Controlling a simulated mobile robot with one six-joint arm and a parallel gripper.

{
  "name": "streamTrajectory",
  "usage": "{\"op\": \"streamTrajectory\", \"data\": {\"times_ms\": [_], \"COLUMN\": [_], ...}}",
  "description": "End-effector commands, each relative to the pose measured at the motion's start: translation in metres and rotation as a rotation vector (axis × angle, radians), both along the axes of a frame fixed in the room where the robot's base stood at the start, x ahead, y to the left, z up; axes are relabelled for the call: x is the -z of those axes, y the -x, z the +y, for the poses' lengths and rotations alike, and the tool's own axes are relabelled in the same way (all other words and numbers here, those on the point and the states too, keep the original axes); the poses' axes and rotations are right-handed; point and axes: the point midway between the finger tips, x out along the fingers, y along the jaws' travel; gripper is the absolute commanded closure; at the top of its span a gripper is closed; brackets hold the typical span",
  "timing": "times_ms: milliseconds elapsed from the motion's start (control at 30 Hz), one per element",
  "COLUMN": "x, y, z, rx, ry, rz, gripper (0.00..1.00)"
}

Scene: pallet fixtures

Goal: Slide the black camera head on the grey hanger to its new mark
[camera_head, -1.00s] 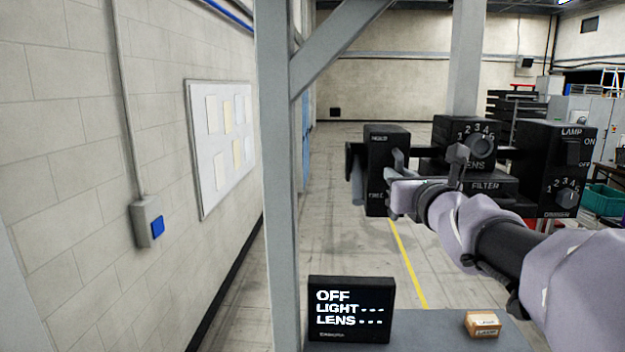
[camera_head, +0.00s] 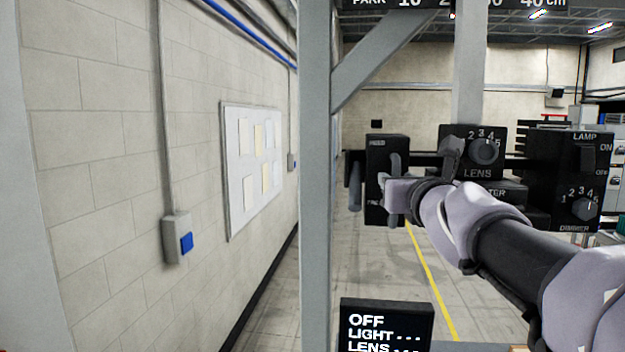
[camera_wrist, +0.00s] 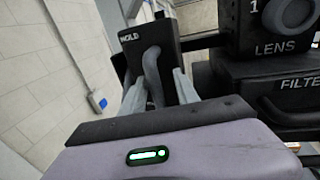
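The black camera head (camera_head: 475,135) shows at right in the head view, with a LENS knob and a LAMP and DIMMER box (camera_head: 562,190). At its left is a black box (camera_head: 378,150) marked HOLD, with a dark upright lever on its face. A grey post (camera_head: 470,65), apparently the hanger, rises above the head. My gripper (camera_head: 391,178) is at the lever. In the wrist view, the lever (camera_wrist: 152,65) stands between the two spread grey fingers of my gripper (camera_wrist: 158,82), with gaps visible. Whether a finger touches it is unclear.
A black scale (camera_head: 455,3) reading PARK and centimetre marks runs along the top edge. A grey upright (camera_head: 315,180) with a diagonal brace stands left of the head. A screen (camera_head: 387,325) below reads OFF, LIGHT, LENS. A wall with a noticeboard (camera_head: 250,165) is at left.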

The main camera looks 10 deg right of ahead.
Motion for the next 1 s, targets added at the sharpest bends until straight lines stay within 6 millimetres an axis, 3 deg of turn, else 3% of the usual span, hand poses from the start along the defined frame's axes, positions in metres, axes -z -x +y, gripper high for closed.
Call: {"op": "streamTrajectory", "data": {"times_ms": [267,367,700,833,1000], "x": [-0.001,-0.002,-0.005,-0.003,0.000], "y": [0.012,0.034,0.138,0.163,0.174], "z": [0.001,0.003,0.011,0.013,0.014], "rx": [0.001,0.001,0.003,0.002,0.000], "ry": [0.002,0.002,0.002,0.001,0.000], "rz": [-0.001,-0.003,-0.003,-0.002,0.000], "gripper": [0.63,0.63,0.63,0.63,0.63]}}
